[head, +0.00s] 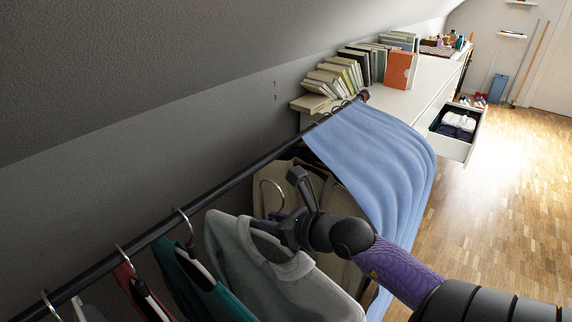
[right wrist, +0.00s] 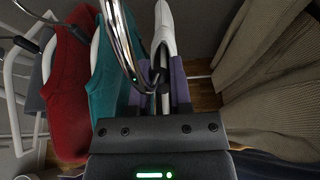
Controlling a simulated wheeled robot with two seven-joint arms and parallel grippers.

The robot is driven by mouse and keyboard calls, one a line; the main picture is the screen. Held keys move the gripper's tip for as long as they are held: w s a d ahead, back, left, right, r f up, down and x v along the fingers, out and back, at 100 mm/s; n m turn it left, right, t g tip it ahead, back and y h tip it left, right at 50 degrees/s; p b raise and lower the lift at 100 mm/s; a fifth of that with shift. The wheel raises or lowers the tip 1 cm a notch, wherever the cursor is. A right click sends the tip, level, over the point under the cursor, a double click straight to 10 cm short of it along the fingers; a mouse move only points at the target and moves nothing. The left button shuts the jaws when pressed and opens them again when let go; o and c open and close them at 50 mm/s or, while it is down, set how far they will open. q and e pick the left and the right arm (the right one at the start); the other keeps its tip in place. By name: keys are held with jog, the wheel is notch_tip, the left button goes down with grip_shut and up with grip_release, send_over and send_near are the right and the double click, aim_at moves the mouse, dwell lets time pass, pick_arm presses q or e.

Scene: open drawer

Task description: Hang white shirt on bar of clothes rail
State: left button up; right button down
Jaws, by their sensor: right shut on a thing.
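The white shirt (head: 262,270), pale grey in this light, hangs from a hanger below the bar of the clothes rail (head: 225,190) in the head view. My right gripper (head: 277,226) is shut on the hanger at the shirt's collar. The hanger's chrome hook (head: 272,184) shows a little below the bar, with a gap between them in the picture. In the right wrist view the hook (right wrist: 124,42) looms large, and my purple fingers (right wrist: 160,85) close around the hanger's neck. Most of the shirt is hidden there. My left gripper is out of view.
Teal (head: 195,280) and red (head: 135,298) garments hang to the left of the shirt. Beige garments (head: 335,185) and a blue cloth (head: 375,155) hang to the right. A white dresser (head: 425,80) with books and an open drawer (head: 455,148) stands beyond.

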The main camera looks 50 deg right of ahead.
jog(key=b, duration=0.4)
send_over(241, 219)
jog(key=s, duration=0.2)
jog(key=shift+s+d, duration=0.1)
jog(key=shift+w+b, duration=0.35)
jog(key=shift+w, duration=0.9)
pick_arm(q)
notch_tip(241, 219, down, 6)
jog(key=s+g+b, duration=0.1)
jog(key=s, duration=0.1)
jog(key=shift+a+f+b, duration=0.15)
jog(key=shift+b, duration=0.15)
pick_arm(e)
jog(key=shift+f, duration=1.25)
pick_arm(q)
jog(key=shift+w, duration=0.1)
pick_arm(e)
jog(key=shift+s, duration=0.1)
jog(key=c, duration=0.7)
grip_release()
jog(key=shift+c, duration=0.2)
jog(key=shift+o, duration=1.4)
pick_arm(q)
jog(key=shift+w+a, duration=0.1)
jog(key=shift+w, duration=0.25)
